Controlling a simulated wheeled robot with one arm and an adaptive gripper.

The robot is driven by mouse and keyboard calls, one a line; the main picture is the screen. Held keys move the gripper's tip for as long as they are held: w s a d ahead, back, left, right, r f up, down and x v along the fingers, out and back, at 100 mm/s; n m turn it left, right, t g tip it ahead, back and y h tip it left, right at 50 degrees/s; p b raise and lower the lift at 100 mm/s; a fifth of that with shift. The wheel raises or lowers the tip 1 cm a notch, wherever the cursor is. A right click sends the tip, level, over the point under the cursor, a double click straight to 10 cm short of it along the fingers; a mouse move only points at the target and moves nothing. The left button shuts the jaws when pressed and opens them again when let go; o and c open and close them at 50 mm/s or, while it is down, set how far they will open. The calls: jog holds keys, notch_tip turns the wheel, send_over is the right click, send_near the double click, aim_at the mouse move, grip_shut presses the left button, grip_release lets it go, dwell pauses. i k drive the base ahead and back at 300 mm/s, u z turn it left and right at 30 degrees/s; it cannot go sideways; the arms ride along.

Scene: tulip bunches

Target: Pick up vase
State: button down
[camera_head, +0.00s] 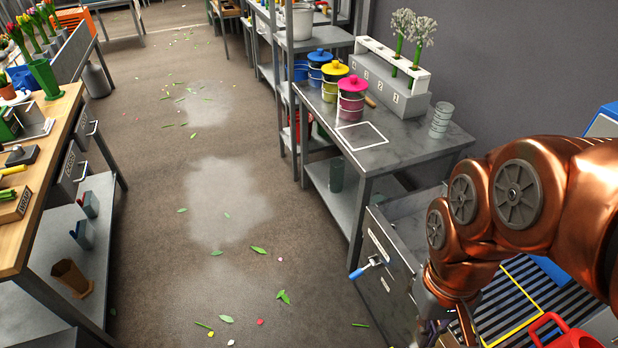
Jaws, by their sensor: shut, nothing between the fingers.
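Several vase-like vessels show, and I cannot tell which one the task means. A tall green vase (45,78) stands on the wooden bench at the left. A ribbed grey-green vessel (441,120) stands upright on the metal table's right end. A dark green cylinder (337,174) stands on that table's lower shelf. A brown flared vessel (70,277) is on the left bench's lower shelf. My gripper (443,334) is partly in view at the bottom edge, below my copper arm. It is shut and empty, well apart from all these vessels; its fingertips are largely cut off.
The metal table (405,145) also bears lidded blue, yellow and pink pails and a block rack (385,85) with white flowers. A red can (560,332) is at bottom right. The middle aisle is clear except for scattered leaves.

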aim_at(337, 170)
jog(key=u, duration=0.45)
jog(key=i, duration=0.4)
jog(key=u, duration=1.25)
jog(key=i, duration=1.6)
jog(key=z, duration=0.9)
jog(key=i, duration=0.6)
jog(key=z, duration=0.65)
